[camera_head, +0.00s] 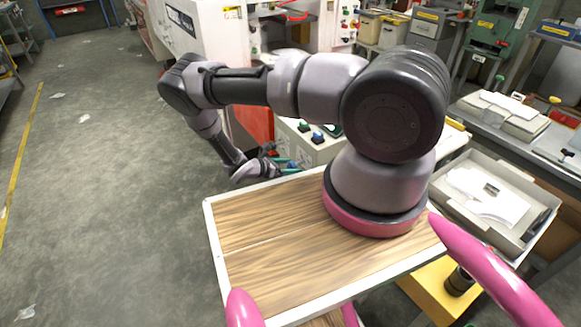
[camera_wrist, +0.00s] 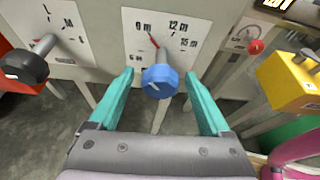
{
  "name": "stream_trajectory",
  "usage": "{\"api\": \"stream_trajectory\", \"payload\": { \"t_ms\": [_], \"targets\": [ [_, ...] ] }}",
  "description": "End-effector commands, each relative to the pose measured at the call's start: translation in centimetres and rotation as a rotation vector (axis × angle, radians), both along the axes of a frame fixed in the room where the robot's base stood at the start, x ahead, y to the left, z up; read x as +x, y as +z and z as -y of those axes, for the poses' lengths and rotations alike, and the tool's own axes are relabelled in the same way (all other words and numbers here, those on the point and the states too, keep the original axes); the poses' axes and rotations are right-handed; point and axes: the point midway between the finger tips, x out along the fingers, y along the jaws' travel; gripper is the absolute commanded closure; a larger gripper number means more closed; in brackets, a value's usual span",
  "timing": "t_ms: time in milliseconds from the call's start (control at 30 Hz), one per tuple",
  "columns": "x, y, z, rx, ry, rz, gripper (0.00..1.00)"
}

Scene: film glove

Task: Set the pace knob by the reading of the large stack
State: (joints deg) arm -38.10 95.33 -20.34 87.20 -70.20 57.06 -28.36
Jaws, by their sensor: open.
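In the wrist view, a blue knob (camera_wrist: 160,82) with a short white mark stands out from a white scale plate (camera_wrist: 140,60). The plate reads 6 m, 9 m, 12 m and 15 m, and a red line lies near 9 m. My gripper (camera_wrist: 158,74) is open, with one teal finger on each side of the knob and gaps showing. In the head view, my gripper (camera_head: 284,165) is low beside a grey control box, and the knob there is hidden. No label shows which knob is the pace knob. I cannot make out the large stack or its reading.
A black knob (camera_wrist: 27,70) with an L and M plate is at the left. A small gauge (camera_wrist: 243,38) with a red knob (camera_wrist: 256,47) and a yellow block (camera_wrist: 292,85) are at the right. The control box (camera_head: 322,150) stands behind the wooden deck (camera_head: 270,240). Open floor lies left.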

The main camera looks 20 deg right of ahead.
Motion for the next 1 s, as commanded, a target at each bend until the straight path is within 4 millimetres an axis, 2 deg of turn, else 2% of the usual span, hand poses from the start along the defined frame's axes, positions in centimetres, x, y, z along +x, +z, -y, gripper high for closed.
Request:
{"api": "stream_trajectory", "payload": {
  "t_ms": [67,167,200,300,667,1000],
  "targets": [
    [0.01,0.02,-0.02,0.000,0.000,0.000,0.18],
    [0.00,0.02,-0.02,0.000,0.000,0.000,0.53],
    [0.00,0.02,-0.02,0.000,0.000,0.000,0.68],
    [0.00,0.02,-0.03,0.000,0.000,0.000,1.00],
    [0.01,0.06,-0.04,0.010,0.002,0.056,1.00],
    [-0.14,0.05,-0.08,0.056,0.005,0.300,1.00]
  ]
}}
